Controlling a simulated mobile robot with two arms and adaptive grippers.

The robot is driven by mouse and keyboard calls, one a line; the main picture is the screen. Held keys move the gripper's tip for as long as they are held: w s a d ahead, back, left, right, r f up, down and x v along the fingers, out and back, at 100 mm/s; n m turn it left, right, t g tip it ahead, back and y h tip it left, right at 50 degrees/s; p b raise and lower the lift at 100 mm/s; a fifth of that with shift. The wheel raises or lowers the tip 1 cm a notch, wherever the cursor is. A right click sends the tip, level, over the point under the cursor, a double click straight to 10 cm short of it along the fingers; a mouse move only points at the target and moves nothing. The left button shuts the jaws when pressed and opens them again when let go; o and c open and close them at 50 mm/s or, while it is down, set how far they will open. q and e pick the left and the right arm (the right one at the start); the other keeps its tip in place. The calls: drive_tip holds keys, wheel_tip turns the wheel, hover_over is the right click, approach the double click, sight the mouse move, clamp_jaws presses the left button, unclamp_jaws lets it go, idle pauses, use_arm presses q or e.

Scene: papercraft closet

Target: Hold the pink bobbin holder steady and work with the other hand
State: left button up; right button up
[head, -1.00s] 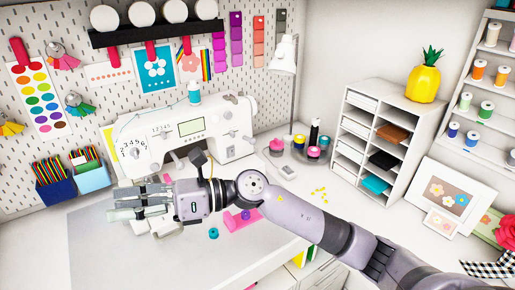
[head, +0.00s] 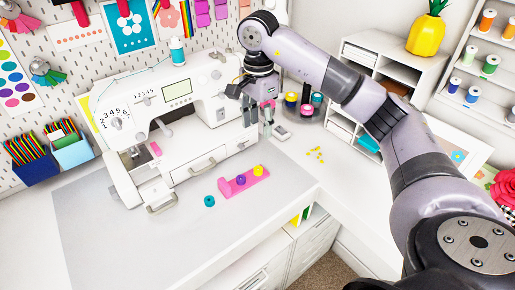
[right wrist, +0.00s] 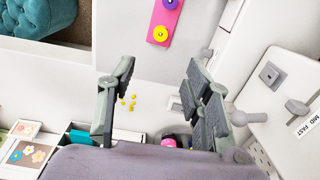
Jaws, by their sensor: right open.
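The pink bobbin holder (head: 226,189) lies on the white table in front of the sewing machine. A purple bobbin (head: 241,180) and a yellow bobbin (head: 257,171) sit on it. My right gripper (head: 268,127) points down near the right end of the machine, behind and above the holder. In the right wrist view its fingers (right wrist: 160,68) are spread with nothing between them, and the holder (right wrist: 163,19) shows beyond them, partly cut off at the top edge. My left gripper is out of view.
The white sewing machine (head: 180,110) stands close to my right gripper. Small yellow pieces (head: 317,154) lie on the table. The grey mat (head: 130,245) is clear at front left.

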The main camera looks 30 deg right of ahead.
sight(258, 169)
wheel_tip(258, 169, down, 16)
drive_tip(key=p, duration=0.4)
drive_tip(key=shift+r, duration=0.25)
drive_tip(key=shift+c, duration=0.2)
